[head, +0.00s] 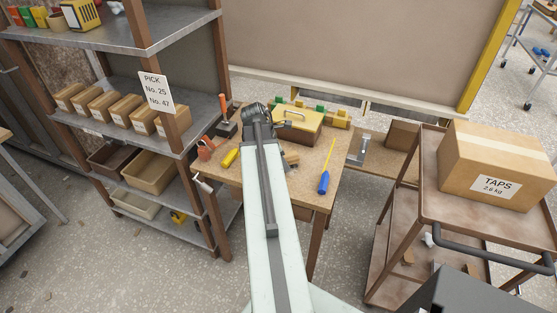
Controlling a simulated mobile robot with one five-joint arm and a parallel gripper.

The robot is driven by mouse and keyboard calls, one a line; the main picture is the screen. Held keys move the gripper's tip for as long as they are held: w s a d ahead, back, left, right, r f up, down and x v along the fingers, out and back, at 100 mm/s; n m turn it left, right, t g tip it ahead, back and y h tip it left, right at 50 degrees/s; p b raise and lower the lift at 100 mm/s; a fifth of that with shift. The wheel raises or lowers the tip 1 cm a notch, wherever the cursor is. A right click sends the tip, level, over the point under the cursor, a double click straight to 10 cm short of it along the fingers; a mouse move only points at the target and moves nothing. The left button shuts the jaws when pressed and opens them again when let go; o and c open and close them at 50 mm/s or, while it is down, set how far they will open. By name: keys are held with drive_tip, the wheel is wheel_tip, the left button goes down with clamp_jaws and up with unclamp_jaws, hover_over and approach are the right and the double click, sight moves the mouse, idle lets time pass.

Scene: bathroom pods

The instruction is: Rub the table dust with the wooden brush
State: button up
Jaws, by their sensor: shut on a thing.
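The wooden table (312,193) stands in the middle of the head view. A small tan wooden piece (291,157) shows just right of my arm and may be part of the brush. I cannot make out the dust; my arm covers the middle of the table.
A shelf rack (146,75) stands left. A trolley (447,200) with a TAPS box (497,170) stands right.

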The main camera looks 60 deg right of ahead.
sight(289, 160)
drive_tip(key=shift+s+d+f, duration=0.1)
drive_tip(key=shift+s+d, duration=0.05)
drive_tip(key=shift+s, duration=0.7)
drive_tip(key=shift+s+d+f, duration=0.1)
drive_tip(key=shift+s, duration=0.7)
drive_tip(key=shift+s+d+r, duration=0.1)
drive_tip(key=shift+s+d, duration=0.1)
drive_tip(key=shift+s, duration=0.65)
drive_tip(key=shift+s+d+r, duration=0.1)
drive_tip(key=shift+s+d, duration=0.1)
drive_tip(key=shift+s, duration=0.6)
wheel_tip(289, 160, up, 6)
drive_tip(key=p, duration=0.6)
wheel_tip(289, 160, up, 3)
drive_tip(key=p, duration=0.3)
